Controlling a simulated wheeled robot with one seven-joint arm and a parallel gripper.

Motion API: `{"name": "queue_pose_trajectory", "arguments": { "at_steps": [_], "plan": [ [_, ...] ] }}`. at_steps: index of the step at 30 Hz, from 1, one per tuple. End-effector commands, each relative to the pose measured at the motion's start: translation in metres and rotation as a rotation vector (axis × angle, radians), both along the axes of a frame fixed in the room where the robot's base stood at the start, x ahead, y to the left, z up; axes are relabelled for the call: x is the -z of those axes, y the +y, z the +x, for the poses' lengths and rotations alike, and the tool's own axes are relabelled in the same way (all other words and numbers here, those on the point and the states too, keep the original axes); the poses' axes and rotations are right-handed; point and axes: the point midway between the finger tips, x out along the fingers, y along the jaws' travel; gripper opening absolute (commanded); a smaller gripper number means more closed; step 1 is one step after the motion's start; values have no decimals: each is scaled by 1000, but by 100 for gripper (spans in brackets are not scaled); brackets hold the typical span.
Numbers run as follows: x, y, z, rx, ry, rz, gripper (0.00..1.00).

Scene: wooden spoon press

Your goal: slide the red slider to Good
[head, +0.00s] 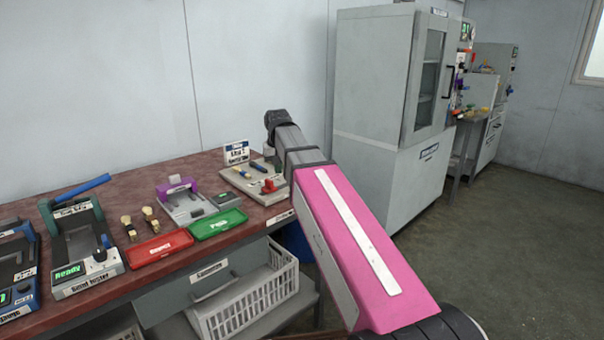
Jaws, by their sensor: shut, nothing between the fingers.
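A pale board (240,180) lies at the right end of the red-brown bench. A red block (268,186), which looks like the red slider, sits on its right part. Blue and yellow parts (257,166) lie behind it on the board. Any Good mark is too small to read. My arm reaches up from the lower right, and its dark far joint stands above and behind the board's right end. My gripper's fingers cannot be made out; they seem hidden behind the arm. Whether anything touches the red block cannot be told.
A small white sign (236,153) stands behind the board. Left of it are a grey and purple device (184,204), green (217,223) and red (160,248) trays, two brushes and a lever press (80,240). A grey cabinet (375,100) stands to the right, with open floor beyond.

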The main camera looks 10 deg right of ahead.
Motion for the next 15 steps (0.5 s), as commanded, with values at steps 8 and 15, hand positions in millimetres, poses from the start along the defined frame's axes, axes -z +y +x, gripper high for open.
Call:
{"name": "queue_pose_trajectory", "arguments": {
  "at_steps": [8,15],
  "plan": [
    [-20,0,1,0,-1,0,0],
    [-36,0,1,0,-1,0,0]
  ]
}}
